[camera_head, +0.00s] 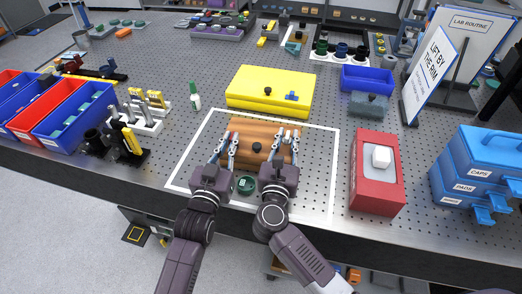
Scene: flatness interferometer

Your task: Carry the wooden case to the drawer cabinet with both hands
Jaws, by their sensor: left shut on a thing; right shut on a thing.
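The wooden case (258,128) sits inside a white outlined square on the perforated table, with a dark round knob on its front. My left gripper (228,150) is shut on the case's left side. My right gripper (285,148) is shut on its right side. The case appears to rest on the table, though a small lift cannot be told. A blue drawer cabinet (482,165) with drawers labelled CAPS and PADS stands at the right edge of the table.
A red box (376,185) with a white cube on top stands between the case and the drawer cabinet. A yellow case (270,90) lies just behind. Bins (72,110) and a white rack (146,112) are on the left. Signs (430,75) stand at the back right.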

